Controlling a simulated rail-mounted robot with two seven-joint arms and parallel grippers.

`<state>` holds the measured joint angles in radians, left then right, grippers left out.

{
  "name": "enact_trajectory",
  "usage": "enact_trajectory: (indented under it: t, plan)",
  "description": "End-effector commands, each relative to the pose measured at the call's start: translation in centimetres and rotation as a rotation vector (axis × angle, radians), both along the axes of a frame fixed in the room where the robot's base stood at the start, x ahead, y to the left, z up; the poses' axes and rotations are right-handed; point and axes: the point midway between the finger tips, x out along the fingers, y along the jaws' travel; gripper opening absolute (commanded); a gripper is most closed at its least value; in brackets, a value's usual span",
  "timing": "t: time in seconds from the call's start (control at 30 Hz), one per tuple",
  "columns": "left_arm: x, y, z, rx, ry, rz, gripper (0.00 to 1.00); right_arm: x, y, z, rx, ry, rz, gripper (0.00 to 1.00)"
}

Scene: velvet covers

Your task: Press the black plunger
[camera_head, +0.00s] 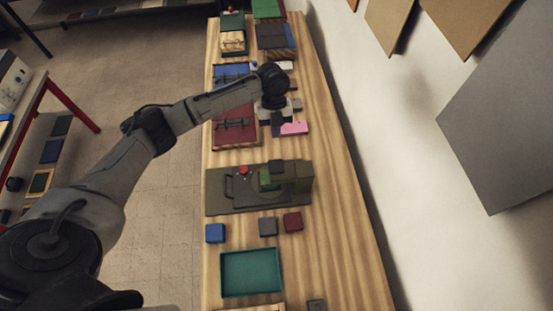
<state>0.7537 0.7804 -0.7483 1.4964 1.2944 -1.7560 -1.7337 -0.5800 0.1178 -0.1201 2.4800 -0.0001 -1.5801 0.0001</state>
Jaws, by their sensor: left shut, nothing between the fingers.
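My left gripper (277,125) points down over the bench, at the near end of my left arm's wrist, and is shut with nothing held. It is beside a pink block (294,128) and to the right of a dark red cover with black fittings (228,135). An olive machine (296,185) stands nearer to me, with a red knob (243,170), a green part (268,178) and a dark handle. The gripper is apart from this machine. I cannot pick out a black plunger for certain. My right gripper is out of view.
The wooden bench (340,230) runs away from me along a white wall. A green tray (251,273) lies nearer, behind it a blue block (215,233), a grey block (268,227) and a dark red block (293,222). Small blocks crowd around the gripper.

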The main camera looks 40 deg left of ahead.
Motion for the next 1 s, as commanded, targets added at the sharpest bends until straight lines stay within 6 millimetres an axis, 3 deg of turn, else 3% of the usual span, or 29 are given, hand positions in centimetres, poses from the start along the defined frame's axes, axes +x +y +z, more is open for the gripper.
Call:
enact_trajectory:
  t: [0.63, 0.77, 1.0]
  plan:
    - [-0.1, -0.1, -0.4, -0.011, -0.013, -0.058, 0.0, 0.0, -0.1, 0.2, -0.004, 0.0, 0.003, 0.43]
    - [-0.4, -0.5, -1.7, -0.012, -0.011, -0.058, 0.0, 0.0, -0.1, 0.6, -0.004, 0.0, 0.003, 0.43]
    - [-1.2, -1.5, -5.9, -0.012, -0.011, -0.057, 0.0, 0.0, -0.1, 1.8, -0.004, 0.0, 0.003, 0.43]
